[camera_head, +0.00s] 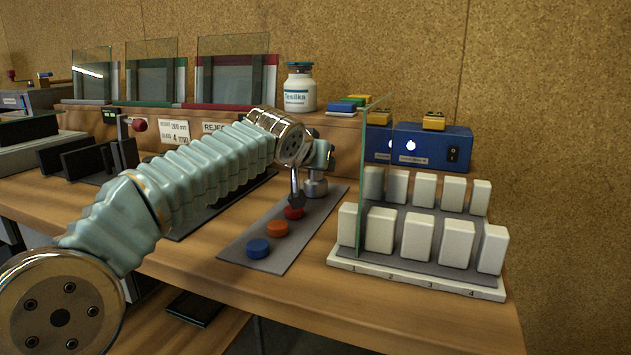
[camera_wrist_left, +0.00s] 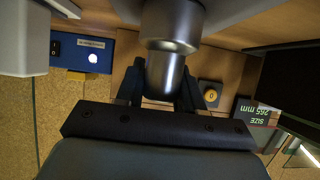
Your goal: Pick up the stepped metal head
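The dark fingers lie on either side of that end. Whether they touch it is unclear. In the head view my left arm's wrist partly hides the gripper and the area around the head. My right gripper is in neither view.
A grey strip (camera_head: 245,240) holds blue, orange and red discs. A blue switch box (camera_head: 440,148) and a white jar (camera_head: 300,92) stand behind. Bare wood lies along the front edge.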

